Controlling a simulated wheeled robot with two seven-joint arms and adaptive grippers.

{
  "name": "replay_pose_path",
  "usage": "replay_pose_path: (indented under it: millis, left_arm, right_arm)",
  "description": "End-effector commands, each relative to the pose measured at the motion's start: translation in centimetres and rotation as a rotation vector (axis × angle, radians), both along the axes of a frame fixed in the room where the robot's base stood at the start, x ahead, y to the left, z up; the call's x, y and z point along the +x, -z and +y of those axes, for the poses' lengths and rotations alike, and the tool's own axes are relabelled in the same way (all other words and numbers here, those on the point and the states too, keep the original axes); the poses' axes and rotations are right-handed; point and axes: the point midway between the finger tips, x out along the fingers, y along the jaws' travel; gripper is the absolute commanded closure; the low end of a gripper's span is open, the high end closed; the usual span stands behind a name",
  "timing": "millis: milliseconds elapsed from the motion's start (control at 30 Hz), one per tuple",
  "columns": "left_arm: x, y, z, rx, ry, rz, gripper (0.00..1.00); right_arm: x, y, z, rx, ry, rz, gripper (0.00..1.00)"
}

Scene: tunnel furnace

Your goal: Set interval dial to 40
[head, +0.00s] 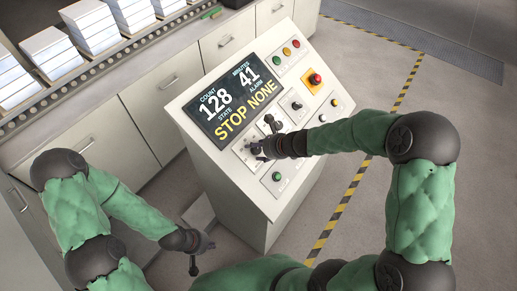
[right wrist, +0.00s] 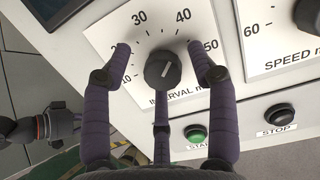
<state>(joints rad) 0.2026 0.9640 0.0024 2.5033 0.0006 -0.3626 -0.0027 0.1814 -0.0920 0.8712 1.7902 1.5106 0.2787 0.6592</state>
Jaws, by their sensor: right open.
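The interval dial (right wrist: 163,70) is a dark round knob on a white plate with numbers around it. Its pale pointer mark slants up and to the right, toward the 40 side of the scale. My right gripper (right wrist: 158,49) is open, with one finger on each side of the knob and gaps to it. In the head view my right gripper (head: 259,150) is over the panel's lower left and hides most of the dial. The display (head: 237,95) reads count 128, minutes 41, state STOP, alarm NONE. My left gripper (head: 195,252) hangs low, away from the panel; its jaw opening is unclear.
A speed dial plate (right wrist: 280,35) is to the right. A green start button (right wrist: 195,133) and a dark stop button (right wrist: 279,116) are below. The red emergency stop (head: 315,79) is at the panel's upper right. White stacks (head: 92,25) lie on a conveyor behind.

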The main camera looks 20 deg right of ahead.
Motion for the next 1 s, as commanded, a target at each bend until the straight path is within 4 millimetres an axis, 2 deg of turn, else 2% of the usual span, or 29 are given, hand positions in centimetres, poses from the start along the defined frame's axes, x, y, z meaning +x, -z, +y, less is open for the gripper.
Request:
replay_pose_path:
  millis: [167, 200, 367, 400, 967, 1000]
  left_arm:
    - [0.01, -0.03, 0.00, 0.000, 0.000, 0.000, 1.00]
    - [0.01, -0.03, 0.00, 0.000, 0.000, 0.000, 1.00]
    - [0.01, -0.03, 0.00, 0.000, 0.000, 0.000, 1.00]
    - [0.00, -0.03, 0.00, 0.000, 0.000, 0.000, 1.00]
    - [0.01, 0.28, 0.00, 0.000, 0.000, 0.000, 1.00]
    - [0.00, 0.28, 0.00, 0.000, 0.000, 0.000, 1.00]
  right_arm:
    - [0.02, -0.03, 0.00, 0.000, 0.000, 0.000, 0.41]
    - [0.01, -0.04, 0.00, 0.000, 0.000, 0.000, 0.44]
    - [0.04, -0.07, -0.02, 0.000, 0.001, -0.001, 0.89]
    - [0.06, -0.10, -0.03, 0.001, 0.001, -0.002, 0.93]
    - [0.43, -0.60, -0.12, -0.030, -0.053, -0.037, 0.93]
    - [0.44, -0.64, -0.12, -0.029, -0.053, -0.037, 0.52]
